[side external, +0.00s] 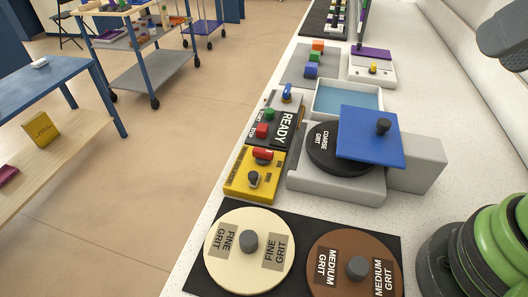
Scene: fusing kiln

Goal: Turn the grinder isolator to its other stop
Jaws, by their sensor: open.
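A yellow switch box (238,187) sits on the white bench, left of the grinder. My gripper's fingers are not in view.
A panel marked READY (284,130) with green and red buttons and a blue lever adjoins the box. Fine grit (228,261) and medium grit (328,268) discs lie in front on a black mat. A blue-lined tray (348,99) stands behind. Green and black arm parts fill the lower right.

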